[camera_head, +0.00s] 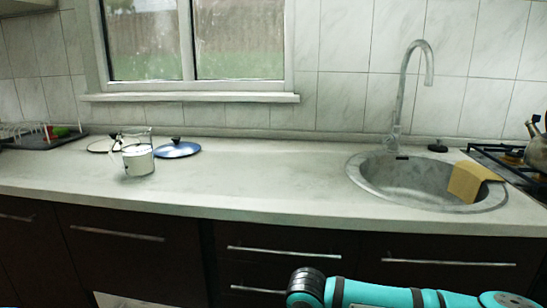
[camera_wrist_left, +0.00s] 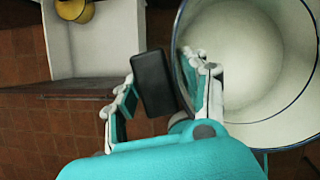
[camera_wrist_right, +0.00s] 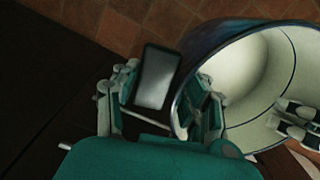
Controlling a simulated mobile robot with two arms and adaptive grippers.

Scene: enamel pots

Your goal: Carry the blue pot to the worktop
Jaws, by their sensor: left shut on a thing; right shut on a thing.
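The blue pot (camera_wrist_left: 250,60) fills the right of the left wrist view, showing its white inside and dark blue rim. It also shows in the right wrist view (camera_wrist_right: 250,75). My left gripper (camera_wrist_left: 162,75) is shut on the pot at its side, with one finger inside the rim and a black handle-like piece between the fingers. My right gripper (camera_wrist_right: 167,78) is shut on the pot's other side in the same way. The pot and both gripper tips are outside the head view. The pale worktop (camera_head: 260,185) runs across the head view.
A sink (camera_head: 410,180) with a yellow cloth (camera_head: 470,182) is at right, beside the hob. The worktop middle is clear. A white open drawer-like box (camera_wrist_left: 100,45) shows below my left gripper.

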